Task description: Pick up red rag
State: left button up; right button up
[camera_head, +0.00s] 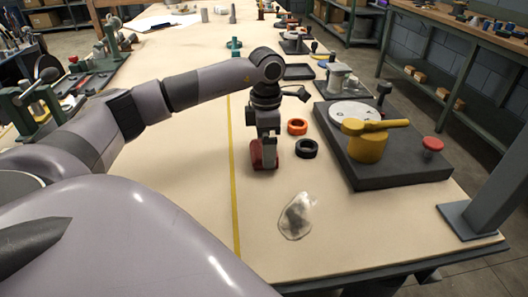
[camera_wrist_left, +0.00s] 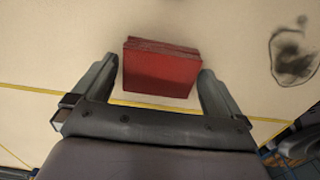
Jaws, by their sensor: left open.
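The red rag (camera_wrist_left: 160,70) is a folded stack on the tabletop, between the two fingers of my left gripper (camera_wrist_left: 160,85) in the left wrist view. The fingers are spread, with a gap visible beside the rag. In the head view the rag (camera_head: 257,160) shows below my left gripper (camera_head: 264,150), partly hidden by it. I cannot tell exactly how far the fingertips are above the table. My right gripper is not in view.
An orange ring (camera_head: 297,127) and a black ring (camera_head: 307,148) lie right of the gripper. A clear bag (camera_head: 297,216) lies nearer the front edge. A dark slab (camera_head: 400,172) with a yellow part (camera_head: 366,147) stands at right. A yellow line (camera_head: 234,190) runs along the table.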

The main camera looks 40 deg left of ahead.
pick_arm(q)
jog(key=shift+f, duration=0.75)
jog(key=c, duration=0.7)
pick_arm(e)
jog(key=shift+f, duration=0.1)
pick_arm(q)
jog(key=shift+r, duration=0.15)
notch_tip(320, 180, up, 20)
jog(key=p, duration=0.4)
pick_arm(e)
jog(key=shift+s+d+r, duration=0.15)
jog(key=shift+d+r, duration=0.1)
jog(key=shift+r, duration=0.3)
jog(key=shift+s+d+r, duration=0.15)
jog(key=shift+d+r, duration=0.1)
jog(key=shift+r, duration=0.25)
